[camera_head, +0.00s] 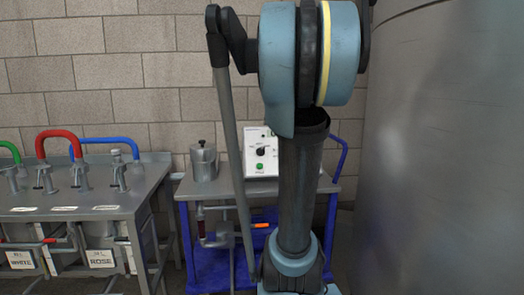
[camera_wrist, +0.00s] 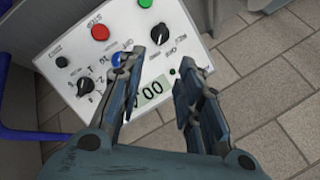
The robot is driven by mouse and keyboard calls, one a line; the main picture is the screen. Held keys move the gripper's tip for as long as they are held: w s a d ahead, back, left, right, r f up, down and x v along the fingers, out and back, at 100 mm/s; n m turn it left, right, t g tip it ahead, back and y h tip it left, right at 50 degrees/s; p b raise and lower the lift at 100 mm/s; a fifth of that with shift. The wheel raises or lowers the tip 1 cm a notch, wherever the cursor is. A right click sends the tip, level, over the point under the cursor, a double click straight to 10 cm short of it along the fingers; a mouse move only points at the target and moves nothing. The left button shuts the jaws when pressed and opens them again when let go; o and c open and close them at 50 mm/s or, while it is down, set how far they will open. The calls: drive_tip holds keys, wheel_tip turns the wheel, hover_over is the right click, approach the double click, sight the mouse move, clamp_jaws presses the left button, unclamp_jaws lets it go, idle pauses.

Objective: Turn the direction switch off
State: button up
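A white control panel (camera_wrist: 72,34) shows tilted in the wrist view. A black rotary knob (camera_wrist: 160,33) with small lettering around it sits just beyond my fingertips. A second black knob (camera_wrist: 85,85) with numbers around it sits further left. The lettering is too blurred to tell surely which knob is the direction switch, though the first looks likely. My gripper (camera_wrist: 160,63) is open and empty, its two fingers apart, with no clear contact with the knob. In the head view the panel (camera_head: 251,166) stands on a cart, partly hidden by my arm; the gripper is hidden there.
A metal pot (camera_head: 204,163) stands left of the panel. A large metal tank (camera_head: 445,150) closes off the right side.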

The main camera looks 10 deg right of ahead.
sight(262, 149)
drive_tip(key=x, duration=1.7)
drive_tip(key=shift+w+f, duration=0.1)
clamp_jaws()
